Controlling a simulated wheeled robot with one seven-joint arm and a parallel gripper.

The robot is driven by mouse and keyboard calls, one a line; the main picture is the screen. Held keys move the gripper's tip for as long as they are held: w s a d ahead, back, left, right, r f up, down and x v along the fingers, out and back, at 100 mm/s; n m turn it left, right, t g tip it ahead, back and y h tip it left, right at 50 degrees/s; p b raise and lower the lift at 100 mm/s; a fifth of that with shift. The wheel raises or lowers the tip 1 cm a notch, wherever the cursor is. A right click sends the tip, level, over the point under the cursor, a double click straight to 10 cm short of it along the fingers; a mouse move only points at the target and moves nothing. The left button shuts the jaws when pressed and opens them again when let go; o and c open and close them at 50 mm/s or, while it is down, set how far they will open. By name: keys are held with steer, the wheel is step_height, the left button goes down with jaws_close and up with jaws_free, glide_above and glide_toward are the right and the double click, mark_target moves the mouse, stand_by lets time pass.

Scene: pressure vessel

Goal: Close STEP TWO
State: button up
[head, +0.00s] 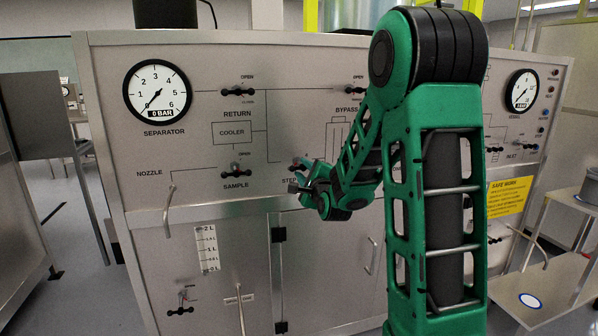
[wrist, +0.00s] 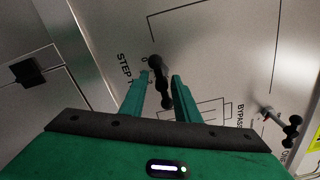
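The STEP TWO valve handle (wrist: 158,72) is a small black lever on the grey panel. In the wrist view the partly visible label "STEP T" (wrist: 125,68) is beside it. My gripper (wrist: 162,78) has its two green fingers apart, one on each side of the lever. A gap shows between the lever and the fingers, so it does not look gripped. In the head view my gripper (head: 300,176) is at the panel over the partly covered "STEP" label, and it hides the lever there.
In the head view, the SAMPLE valve (head: 236,169) is just left of my gripper. The RETURN valve (head: 238,91) and BYPASS valve (head: 355,90) are above. The BYPASS label (wrist: 241,115) shows in the wrist view. A panel ledge (head: 230,211) runs below.

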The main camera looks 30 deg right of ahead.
steer(key=v, duration=0.8)
steer(key=shift+a, duration=0.15)
steer(key=s+a+f+n+g+y, duration=0.1)
steer(key=s+f+n+g+y, duration=0.1)
steer(key=s+f+n+g, duration=0.85)
steer(key=s+a+n+g+y, duration=0.1)
steer(key=s+a+n+g, duration=0.1)
steer(key=s, duration=1.1)
steer(key=s+a+n+g+y, duration=0.2)
steer(key=s+n+g, duration=0.3)
steer(key=s, duration=0.8)
steer(key=shift+s+a+f+n, duration=0.2)
steer(key=shift+a+f+n, duration=0.2)
steer(key=shift+a+n, duration=0.45)
